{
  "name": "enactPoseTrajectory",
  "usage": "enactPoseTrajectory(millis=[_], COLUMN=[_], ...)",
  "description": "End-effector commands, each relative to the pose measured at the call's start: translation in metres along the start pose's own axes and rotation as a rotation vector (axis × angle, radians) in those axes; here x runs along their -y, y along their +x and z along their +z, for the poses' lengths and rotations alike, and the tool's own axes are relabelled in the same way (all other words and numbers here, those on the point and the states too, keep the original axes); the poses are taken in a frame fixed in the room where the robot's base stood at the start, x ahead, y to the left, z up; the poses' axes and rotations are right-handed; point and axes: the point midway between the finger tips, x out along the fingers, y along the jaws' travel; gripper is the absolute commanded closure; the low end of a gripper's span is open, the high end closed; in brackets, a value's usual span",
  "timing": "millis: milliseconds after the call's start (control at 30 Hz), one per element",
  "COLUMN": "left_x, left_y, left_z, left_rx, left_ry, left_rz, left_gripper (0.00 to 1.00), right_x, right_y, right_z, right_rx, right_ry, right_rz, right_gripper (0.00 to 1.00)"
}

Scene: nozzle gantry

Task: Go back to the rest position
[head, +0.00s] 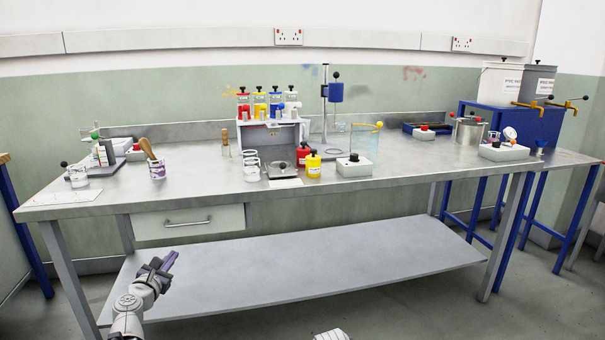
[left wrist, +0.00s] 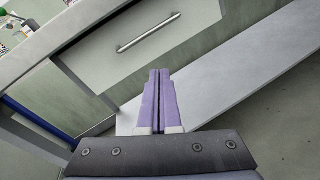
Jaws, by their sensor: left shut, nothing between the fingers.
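My left gripper (head: 170,259) has purple fingers and is in front of the bench, below the drawer and near the left end of the lower shelf. In the left wrist view its two fingers (left wrist: 158,75) lie side by side, shut, with nothing between them. It touches nothing that I can see. My right gripper is not in view; only a small white part of my own body shows at the bottom edge of the head view.
The steel bench (head: 220,182) carries bottles, a rack (head: 270,133), beakers and small devices. Its drawer (head: 189,222) is shut; the drawer handle (left wrist: 149,32) shows in the left wrist view. The lower shelf (head: 310,265) is bare. Open floor lies in front.

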Motion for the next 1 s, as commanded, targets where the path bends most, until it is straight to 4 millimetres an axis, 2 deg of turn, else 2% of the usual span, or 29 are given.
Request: enactPoseTrajectory(millis=[33,167,200,267,300,367,400,467,500,600,700,933,967,1000], left_x=[0.042,0.138,0.167,0.21,0.238,0.278,0.303,0.337,0.357,0.391,0.404,0.402,0.4,0.396], left_y=[0.002,-0.002,-0.007,-0.018,-0.028,-0.046,-0.06,-0.085,-0.104,-0.151,-0.189,-0.255,-0.262,-0.271], left_z=[0.007,0.012,0.012,0.009,0.006,-0.001,-0.007,-0.018,-0.026,-0.048,-0.064,-0.083,-0.084,-0.085], left_rx=[-0.001,0.01,0.019,0.04,0.058,0.092,0.121,0.172,0.213,0.32,0.418,0.605,-0.623,-0.619], left_ry=[0.121,0.455,0.561,0.725,0.836,1.008,1.127,1.311,1.438,1.727,1.947,2.285,-2.31,-2.231], left_rz=[-0.097,-0.341,-0.421,-0.543,-0.626,-0.758,-0.85,-0.997,-1.101,-1.353,-1.565,-1.982,2.027,1.99], left_gripper=[1.0,1.0,1.0,1.0,1.0,1.0,1.0,1.0,1.0,1.0,1.0,1.0,1.0,1.0], right_x=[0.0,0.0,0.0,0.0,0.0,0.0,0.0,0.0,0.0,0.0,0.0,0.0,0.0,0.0], right_y=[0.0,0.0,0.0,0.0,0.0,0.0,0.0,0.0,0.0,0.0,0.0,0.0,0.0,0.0], right_z=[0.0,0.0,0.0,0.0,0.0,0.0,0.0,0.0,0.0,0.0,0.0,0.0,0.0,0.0], right_rx=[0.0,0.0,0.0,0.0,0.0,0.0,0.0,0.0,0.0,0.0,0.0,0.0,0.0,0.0], right_ry=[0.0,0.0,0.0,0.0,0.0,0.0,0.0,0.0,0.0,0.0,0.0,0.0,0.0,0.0], right_rz=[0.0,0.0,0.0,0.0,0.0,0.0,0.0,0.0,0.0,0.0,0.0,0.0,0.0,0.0], right_gripper=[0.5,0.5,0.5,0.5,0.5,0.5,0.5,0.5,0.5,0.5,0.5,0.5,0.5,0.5])
